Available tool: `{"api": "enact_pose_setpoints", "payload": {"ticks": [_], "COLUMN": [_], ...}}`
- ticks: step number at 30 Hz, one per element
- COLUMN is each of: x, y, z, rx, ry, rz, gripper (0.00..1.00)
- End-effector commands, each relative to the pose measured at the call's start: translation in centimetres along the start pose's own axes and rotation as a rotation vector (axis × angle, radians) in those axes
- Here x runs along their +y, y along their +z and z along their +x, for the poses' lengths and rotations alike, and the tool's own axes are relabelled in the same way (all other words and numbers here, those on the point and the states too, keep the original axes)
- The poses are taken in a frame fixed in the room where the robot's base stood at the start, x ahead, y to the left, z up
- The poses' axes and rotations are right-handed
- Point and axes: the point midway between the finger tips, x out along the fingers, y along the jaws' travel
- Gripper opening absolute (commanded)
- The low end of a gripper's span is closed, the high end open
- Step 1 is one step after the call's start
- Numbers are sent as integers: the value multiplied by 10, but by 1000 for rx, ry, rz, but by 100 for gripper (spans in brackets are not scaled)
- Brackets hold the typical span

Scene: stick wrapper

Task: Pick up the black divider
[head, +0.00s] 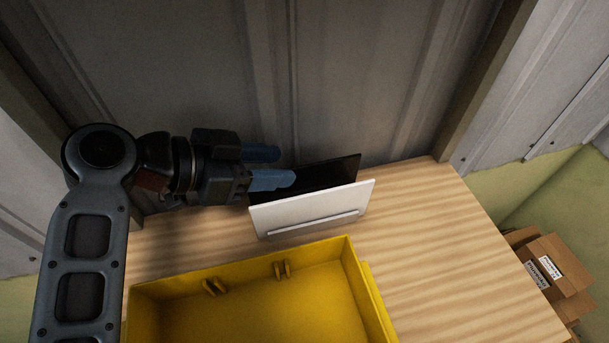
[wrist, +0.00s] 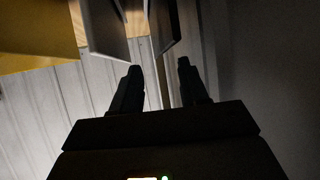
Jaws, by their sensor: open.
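The black divider (head: 328,176) stands upright on the wooden table, just behind a white panel (head: 315,210). My gripper (head: 286,164) is open and reaches in from the left at the divider's left end. Its near finger overlaps that end in the head view; its far finger is on the wall side. In the wrist view, the dark divider (wrist: 162,28) is beyond the fingertips (wrist: 160,66), roughly in line with the gap between them. The white panel (wrist: 107,28) is to its left. The jaws hold nothing. The divider's lower part is hidden behind the panel.
A yellow open bin (head: 362,290) stands in front of the panel. A grey corrugated wall (head: 340,80) rises close behind the divider. The wooden table (head: 450,260) is clear on the right. Cardboard boxes (head: 548,262) are beyond its right edge.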

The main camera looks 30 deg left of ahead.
Motion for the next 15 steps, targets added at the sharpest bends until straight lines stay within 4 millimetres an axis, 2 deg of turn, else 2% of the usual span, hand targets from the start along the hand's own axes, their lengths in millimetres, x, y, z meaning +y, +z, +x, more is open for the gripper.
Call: {"api": "enact_pose_setpoints", "payload": {"ticks": [5,12,15], "x": [-1,-3,-3], "y": [0,3,3], "z": [14,47,53], "rx": [1,1,1], "ry": [2,2,0], "rz": [-1,-1,0], "gripper": [44,44,44]}}
